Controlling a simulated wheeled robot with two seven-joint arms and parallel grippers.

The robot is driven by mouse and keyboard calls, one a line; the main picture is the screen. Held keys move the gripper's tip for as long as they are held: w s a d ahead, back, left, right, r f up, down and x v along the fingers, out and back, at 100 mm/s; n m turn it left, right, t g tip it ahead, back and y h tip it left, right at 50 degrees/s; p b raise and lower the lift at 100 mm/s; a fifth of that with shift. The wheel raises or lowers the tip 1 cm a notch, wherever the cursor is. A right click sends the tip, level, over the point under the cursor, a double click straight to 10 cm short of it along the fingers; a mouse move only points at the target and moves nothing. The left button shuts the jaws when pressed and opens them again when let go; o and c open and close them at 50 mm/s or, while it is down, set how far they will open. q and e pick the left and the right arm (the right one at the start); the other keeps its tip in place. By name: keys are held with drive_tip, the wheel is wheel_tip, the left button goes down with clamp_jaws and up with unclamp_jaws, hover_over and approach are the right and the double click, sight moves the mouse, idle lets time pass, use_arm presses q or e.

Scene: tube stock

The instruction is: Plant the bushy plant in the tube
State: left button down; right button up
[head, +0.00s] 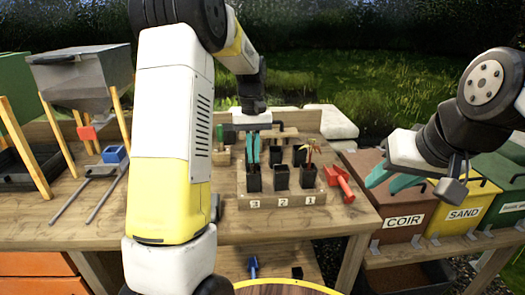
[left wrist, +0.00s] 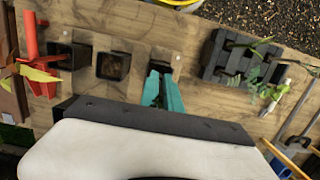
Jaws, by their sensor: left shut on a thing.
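My left gripper (head: 252,150) points down over the tube rack (head: 285,200), its teal fingers close together above the front tube (head: 254,182) behind label 3. In the left wrist view, the fingers (left wrist: 165,92) are shut on a small green plant (left wrist: 157,101), mostly hidden between them. The fingertips are at that tube's mouth; I cannot tell how deep the plant sits. Front tubes stand behind label 2 (head: 281,180) and label 1 (head: 307,178). A red and yellow plant (head: 312,149) shows at the rack's right. My right gripper (head: 390,180) is open and empty, right of the bench.
A red tool (head: 340,181) lies right of the rack. In the left wrist view, a dark holder (left wrist: 222,58) with green leaves stands beside it. A grey hopper (head: 82,80) stands at left. COIR (head: 398,215) and SAND (head: 465,205) bins stand at right.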

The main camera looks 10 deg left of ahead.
sight(253, 166)
use_arm(q)
drive_tip(key=shift+f, duration=0.15)
drive_tip(key=shift+f, duration=0.6)
drive_tip(key=shift+f, duration=0.2)
idle(0.5)
drive_tip(key=shift+f, duration=0.7)
drive_tip(key=shift+f, duration=0.6)
idle(1.2)
idle(0.5)
drive_tip(key=c, duration=1.5)
unclamp_jaws()
drive_tip(key=c, duration=0.5)
drive_tip(key=shift+o, duration=0.2)
